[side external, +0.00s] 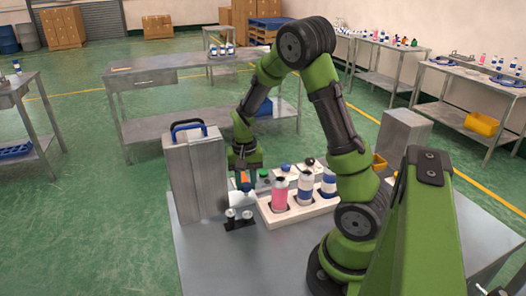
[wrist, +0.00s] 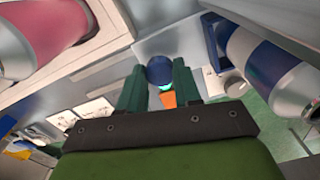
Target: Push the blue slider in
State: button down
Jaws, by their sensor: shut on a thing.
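The blue slider's round knob (wrist: 159,70) shows between my fingertips in the wrist view. My gripper (wrist: 158,85) is shut on it, one dark green finger on each side. An orange part (wrist: 168,99) shows just below the knob, between the fingers. In the side view, my gripper (side external: 243,187) points down close to the right side of the grey metal machine (side external: 195,178). The orange part (side external: 245,181) shows there too, with a little blue beside it. How far the slider is in cannot be told.
A white rack (side external: 272,217) holding a pink bottle (side external: 280,194) and blue-and-white bottles (side external: 305,190) stands close on the right. A black holder with two metal cylinders (side external: 239,222) is in front. The table front (side external: 220,265) is clear.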

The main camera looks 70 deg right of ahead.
jog(key=shift+w+a, duration=0.25)
jog(key=c, duration=0.8)
grip_release()
jog(key=shift+s+d+r, duration=0.1)
notch_tip(320, 180, up, 17)
jog(key=shift+f, duration=0.15)
